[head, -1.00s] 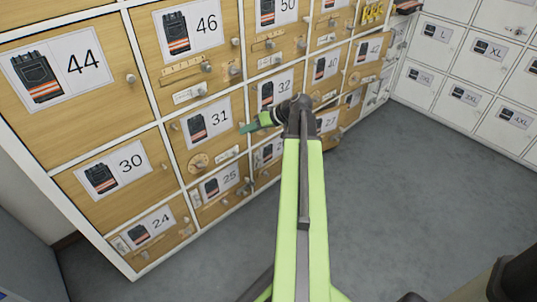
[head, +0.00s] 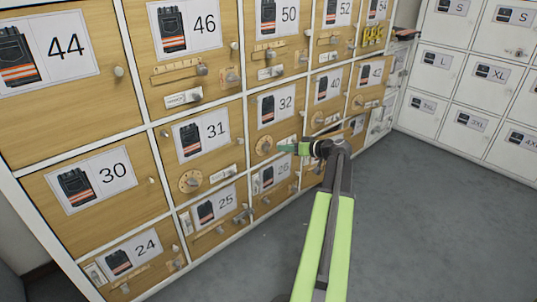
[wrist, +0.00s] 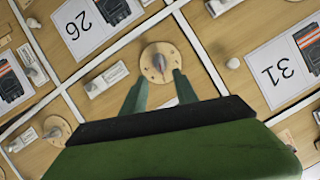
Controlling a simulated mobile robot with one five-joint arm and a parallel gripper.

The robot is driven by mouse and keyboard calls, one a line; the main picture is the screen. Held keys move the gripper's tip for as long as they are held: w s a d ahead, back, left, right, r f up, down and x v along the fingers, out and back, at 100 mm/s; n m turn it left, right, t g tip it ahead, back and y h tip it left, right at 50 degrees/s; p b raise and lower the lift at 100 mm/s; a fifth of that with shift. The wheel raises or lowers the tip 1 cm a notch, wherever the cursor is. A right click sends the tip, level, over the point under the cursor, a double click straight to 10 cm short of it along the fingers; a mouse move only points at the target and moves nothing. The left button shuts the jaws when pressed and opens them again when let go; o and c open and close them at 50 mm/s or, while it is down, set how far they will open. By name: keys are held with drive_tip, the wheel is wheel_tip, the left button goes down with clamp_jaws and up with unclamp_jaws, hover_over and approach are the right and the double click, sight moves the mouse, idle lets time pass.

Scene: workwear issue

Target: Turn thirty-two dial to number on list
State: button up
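The thirty-two door (head: 296,118) has a picture of dark trousers and the number 32. Its round wooden dial (head: 264,145) with a grey knob sits at the door's lower left. In the wrist view the dial (wrist: 160,62) lies just beyond my fingertips, its knob roughly in line with the gap between them. My gripper (head: 283,148) is just right of the dial in the head view. In the wrist view its two green fingers (wrist: 160,82) are apart with nothing between them. The dial's marks and pointer setting are too small to read. I cannot make out a list.
A white label plate (wrist: 106,80) with a small knob is beside the dial. Door 31 (head: 201,138) is to the left, with its own dial (head: 190,181). Doors 26 (head: 272,175) and 25 (head: 216,208) are below. White lockers (head: 470,80) stand right; grey floor (head: 430,220) is clear.

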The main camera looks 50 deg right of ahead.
sight(269, 147)
drive_tip(key=b+x, duration=0.2)
drive_tip(key=x, duration=0.7)
drive_tip(key=shift+b, duration=0.3)
clamp_jaws()
